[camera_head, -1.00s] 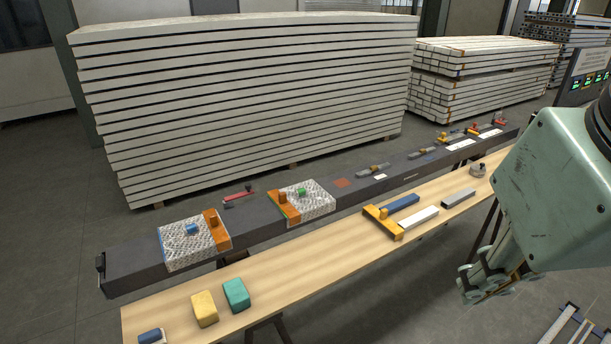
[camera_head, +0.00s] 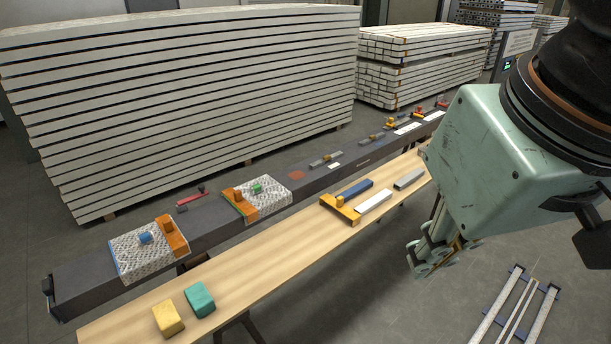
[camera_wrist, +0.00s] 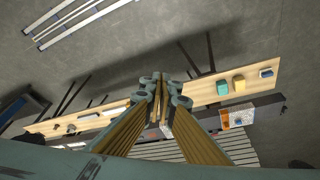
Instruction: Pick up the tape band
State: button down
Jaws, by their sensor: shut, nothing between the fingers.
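My gripper (camera_head: 432,258) hangs low at the right in the head view, on the near side of the wooden bench (camera_head: 262,268), apart from it. In the wrist view its fingertips (camera_wrist: 164,92) are together with nothing between them. I cannot tell for sure which thing is the tape band. A small round item at the bench's far end is now mostly hidden behind my arm. Orange bands (camera_head: 172,238) lie beside patterned white wraps (camera_head: 132,258) on the long dark beam (camera_head: 90,285).
The bench holds yellow (camera_head: 168,319) and teal (camera_head: 200,299) blocks, a yellow square tool (camera_head: 339,210), a blue bar (camera_head: 355,190), a white bar (camera_head: 374,203) and a grey bar (camera_head: 409,179). A large panel stack (camera_head: 190,110) stands behind. Metal rails (camera_head: 515,310) lie on the floor at right.

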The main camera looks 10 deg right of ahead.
jog(key=c, duration=3.4)
grip_release()
jog(key=shift+c, duration=0.2)
jog(key=o, duration=1)
jog(key=shift+o, duration=0.2)
